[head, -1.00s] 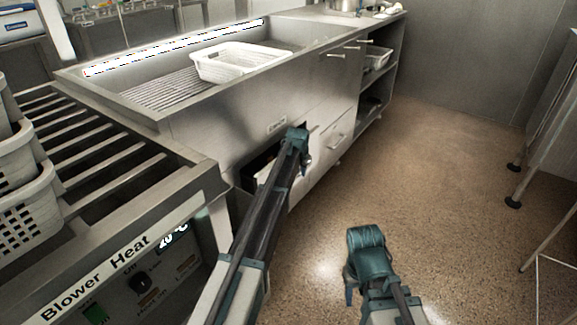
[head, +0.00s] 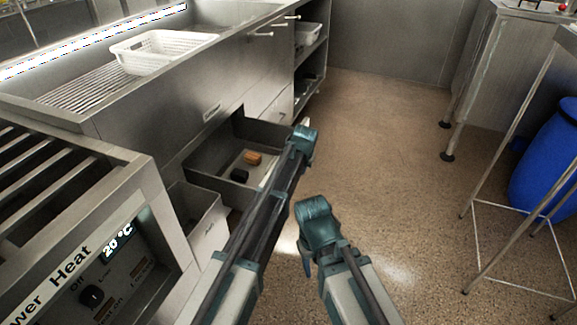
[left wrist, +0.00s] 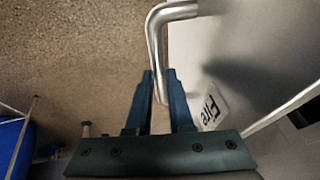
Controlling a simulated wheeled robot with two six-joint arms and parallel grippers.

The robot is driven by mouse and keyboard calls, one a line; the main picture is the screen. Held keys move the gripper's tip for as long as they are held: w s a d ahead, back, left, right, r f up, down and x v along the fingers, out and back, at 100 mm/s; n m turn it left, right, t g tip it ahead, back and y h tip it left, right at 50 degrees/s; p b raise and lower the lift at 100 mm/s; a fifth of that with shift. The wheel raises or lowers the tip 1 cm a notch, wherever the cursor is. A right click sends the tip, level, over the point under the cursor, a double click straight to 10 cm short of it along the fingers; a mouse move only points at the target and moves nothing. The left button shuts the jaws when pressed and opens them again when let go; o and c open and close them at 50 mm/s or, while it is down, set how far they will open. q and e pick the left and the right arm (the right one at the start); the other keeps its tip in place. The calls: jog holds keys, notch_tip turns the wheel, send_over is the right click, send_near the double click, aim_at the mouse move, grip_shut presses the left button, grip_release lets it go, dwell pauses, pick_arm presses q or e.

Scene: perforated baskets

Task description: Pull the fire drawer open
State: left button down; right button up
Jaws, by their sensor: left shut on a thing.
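The fire drawer (head: 265,130) stands pulled out from the steel counter in the head view. An orange-brown item (head: 253,158) and a black item (head: 240,175) lie inside it. My left arm hides most of its front. In the left wrist view the drawer's front (left wrist: 235,60) carries a tilted label reading "Fire" (left wrist: 208,104). My left gripper (left wrist: 160,76) is shut on the bent metal handle (left wrist: 156,45), with a finger on each side. In the head view my right gripper (head: 318,225) hangs over the floor beside the left arm; its fingers are mostly hidden.
Another grey drawer (head: 195,212) stands partly out, nearer the blower unit (head: 125,250). A white perforated basket (head: 160,50) sits on the counter. A metal rack (head: 500,205) and a blue barrel (head: 550,160) stand at the right. The middle floor is clear.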

pick_arm(q)
jog(key=shift+s+d, duration=0.25)
jog(key=shift+d, duration=0.35)
jog(key=c, duration=0.8)
grip_release()
jog(key=shift+r, duration=0.1)
jog(key=p+v, duration=1.2)
jog(key=v, duration=0.1)
jog(key=shift+r, duration=0.25)
jog(key=shift+s, duration=0.15)
